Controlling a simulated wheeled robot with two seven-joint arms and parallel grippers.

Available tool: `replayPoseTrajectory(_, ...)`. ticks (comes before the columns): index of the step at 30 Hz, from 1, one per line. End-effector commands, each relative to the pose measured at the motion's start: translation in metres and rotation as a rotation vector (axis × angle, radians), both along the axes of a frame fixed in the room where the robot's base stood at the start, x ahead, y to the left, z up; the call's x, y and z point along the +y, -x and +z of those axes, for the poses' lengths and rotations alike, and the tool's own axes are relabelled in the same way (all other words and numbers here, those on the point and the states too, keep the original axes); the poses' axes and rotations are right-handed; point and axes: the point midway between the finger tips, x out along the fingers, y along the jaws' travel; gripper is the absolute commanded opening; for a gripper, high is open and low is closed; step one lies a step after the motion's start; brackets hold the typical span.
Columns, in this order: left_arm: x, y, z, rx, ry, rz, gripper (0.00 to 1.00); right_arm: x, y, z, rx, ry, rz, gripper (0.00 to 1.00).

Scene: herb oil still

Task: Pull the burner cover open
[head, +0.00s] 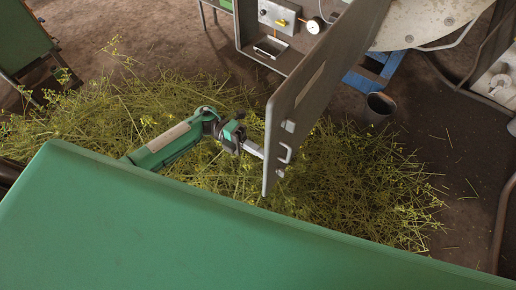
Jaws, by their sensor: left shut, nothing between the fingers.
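The burner cover (318,92) is a flat grey metal panel with a slot in it. It stands out from the grey burner box (247,28), swung well open toward me. A small pale bar handle (286,152) is on the cover near its lower end. My left gripper (260,153) is shut and empty, with its tips at the cover's near edge, just left of the handle. I cannot tell whether the tips touch the cover. My right gripper is not in view.
Cut herb stalks (370,185) lie in a wide heap on the brown floor below the cover. A dark bucket (379,108) and a blue stand (368,80) are right of the cover. A green panelled object (22,40) stands at upper left. Bare floor lies at upper left.

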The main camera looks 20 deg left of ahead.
Motion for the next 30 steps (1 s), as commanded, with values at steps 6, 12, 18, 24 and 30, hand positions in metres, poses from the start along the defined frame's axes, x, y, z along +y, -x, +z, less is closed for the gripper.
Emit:
replayPoseTrajectory(6,0.0,0.0,0.0,0.0,0.0,0.0,0.0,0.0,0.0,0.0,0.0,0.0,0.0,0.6)
replayPoseTrajectory(12,-0.017,0.006,0.001,0.002,0.004,0.026,0.0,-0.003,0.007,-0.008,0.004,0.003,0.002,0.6)
replayPoseTrajectory(18,-0.062,0.018,0.002,0.003,0.005,0.097,0.0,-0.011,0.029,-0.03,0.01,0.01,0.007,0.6)
replayPoseTrajectory(24,-0.105,0.025,0.0,0.002,0.003,0.109,0.0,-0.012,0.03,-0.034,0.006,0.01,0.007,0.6)
replayPoseTrajectory(30,-0.117,0.027,0.0,0.0,0.0,0.11,0.0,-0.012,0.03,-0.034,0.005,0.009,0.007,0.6)
